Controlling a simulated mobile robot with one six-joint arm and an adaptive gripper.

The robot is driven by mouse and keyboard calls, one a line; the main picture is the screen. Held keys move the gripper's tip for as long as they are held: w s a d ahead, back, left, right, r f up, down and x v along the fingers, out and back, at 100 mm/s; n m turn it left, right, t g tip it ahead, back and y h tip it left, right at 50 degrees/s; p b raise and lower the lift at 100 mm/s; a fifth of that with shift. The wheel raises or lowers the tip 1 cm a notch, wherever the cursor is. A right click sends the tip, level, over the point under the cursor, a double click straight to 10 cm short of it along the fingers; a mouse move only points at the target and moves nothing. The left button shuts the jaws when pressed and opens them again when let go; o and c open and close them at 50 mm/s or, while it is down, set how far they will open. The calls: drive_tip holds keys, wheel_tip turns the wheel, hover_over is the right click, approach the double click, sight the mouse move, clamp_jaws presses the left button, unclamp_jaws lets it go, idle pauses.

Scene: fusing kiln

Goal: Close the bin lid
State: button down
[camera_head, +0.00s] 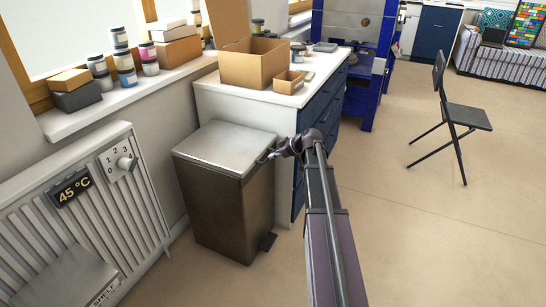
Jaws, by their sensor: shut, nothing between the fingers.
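A dark metal bin (228,208) stands on the floor between the radiator and the cabinet. Its silver-grey lid (222,147) lies flat across the top and looks down on the rim. A small black pedal (268,242) sticks out at the bin's base. My arm reaches in from the bottom right. My gripper (265,157) is shut and empty at the right edge of the lid; I cannot tell whether it touches the lid.
A radiator (85,215) stands left of the bin. A white-topped cabinet (255,97) with boxes stands behind it, close to my arm. A folding chair (462,115) is at the right. The floor (430,225) between is clear.

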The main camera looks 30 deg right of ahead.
drive_tip(key=shift+r, duration=0.15)
drive_tip(key=r+p+v, duration=0.1)
drive_tip(key=p+v, duration=0.8)
drive_tip(key=v, duration=0.3)
drive_tip(key=shift+r+p, duration=0.35)
drive_tip(key=shift+w+a, duration=0.1)
idle(0.4)
drive_tip(key=s+a+f+m+g+h, duration=0.1)
drive_tip(key=s+a+f+g, duration=0.15)
drive_tip(key=a, duration=0.65)
drive_tip(key=s+a+f+m+g, duration=0.2)
drive_tip(key=s+a, duration=0.1)
drive_tip(key=a, duration=0.5)
drive_tip(key=s+a+f+m+g+h, duration=0.2)
drive_tip(key=s+a+m+g+h, duration=0.25)
drive_tip(key=s+a, duration=0.8)
wheel_tip(320, 180, up, 27)
drive_tip(key=t+p, duration=0.1)
drive_tip(key=p, duration=2.6)
drive_tip(key=shift+w+f+h, duration=0.2)
drive_tip(key=shift+w+h, duration=0.15)
